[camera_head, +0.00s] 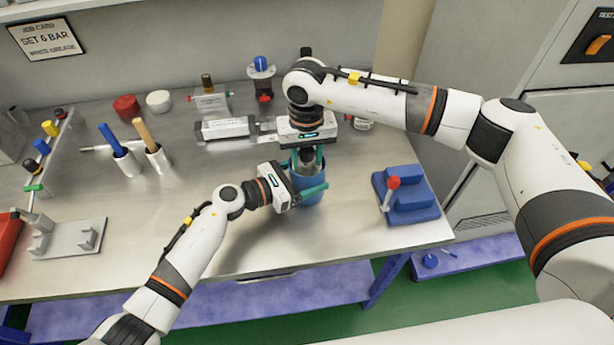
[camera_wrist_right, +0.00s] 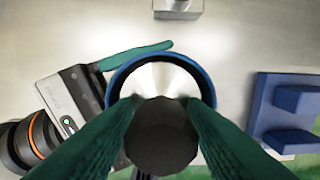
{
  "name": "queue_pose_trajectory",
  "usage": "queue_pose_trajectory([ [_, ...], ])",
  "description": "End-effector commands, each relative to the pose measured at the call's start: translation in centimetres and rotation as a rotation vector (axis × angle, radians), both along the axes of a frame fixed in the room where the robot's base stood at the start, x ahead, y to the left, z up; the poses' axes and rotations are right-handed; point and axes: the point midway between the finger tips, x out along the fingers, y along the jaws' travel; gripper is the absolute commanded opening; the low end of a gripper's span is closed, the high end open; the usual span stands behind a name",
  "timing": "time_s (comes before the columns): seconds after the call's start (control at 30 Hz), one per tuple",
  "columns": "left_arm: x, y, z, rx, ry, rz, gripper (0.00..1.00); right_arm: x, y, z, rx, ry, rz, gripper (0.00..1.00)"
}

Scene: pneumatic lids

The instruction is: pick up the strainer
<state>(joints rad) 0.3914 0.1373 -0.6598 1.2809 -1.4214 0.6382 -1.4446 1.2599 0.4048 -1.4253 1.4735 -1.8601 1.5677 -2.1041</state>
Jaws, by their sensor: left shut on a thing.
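A blue cup (camera_head: 308,197) stands on the bench near its front middle. My left gripper (camera_head: 312,192) is shut on the cup from the left; its fingers also show beside the blue rim (camera_wrist_right: 112,84) in the right wrist view. A shiny metal piece (camera_wrist_right: 158,77) with a dark round top (camera_wrist_right: 160,136), which looks like the strainer, sits inside the rim. My right gripper (camera_head: 307,160) points down over the cup. Its green fingers (camera_wrist_right: 160,112) lie on both sides of the dark top; whether they grip it is unclear. The strainer's lower part is hidden in the cup.
A blue stepped block with a red-knobbed lever (camera_head: 408,198) stands to the right. Two cups with a blue and a tan handle (camera_head: 150,145) stand left. A grey fixture (camera_head: 225,129) lies behind.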

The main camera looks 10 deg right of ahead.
Motion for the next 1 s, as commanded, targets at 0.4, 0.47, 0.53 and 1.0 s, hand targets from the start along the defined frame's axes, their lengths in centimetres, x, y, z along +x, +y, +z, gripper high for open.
queue_pose_trajectory([
  [0.4,0.0,-0.1,0.2,-0.003,-0.001,-0.001,0.56,0.0,0.0,0.1,0.0,0.0,0.0,0.0],
  [0.47,0.0,-0.1,0.2,-0.003,-0.001,-0.001,0.56,0.0,0.0,0.1,0.0,0.0,0.0,0.0],
  [0.53,0.0,-0.1,0.2,-0.003,-0.002,-0.001,0.56,0.0,0.0,0.1,0.0,0.0,0.0,0.0],
  [1.0,0.0,-0.1,0.2,-0.003,-0.001,-0.001,0.56,0.1,0.0,7.1,0.002,-0.006,0.001,0.0],
])
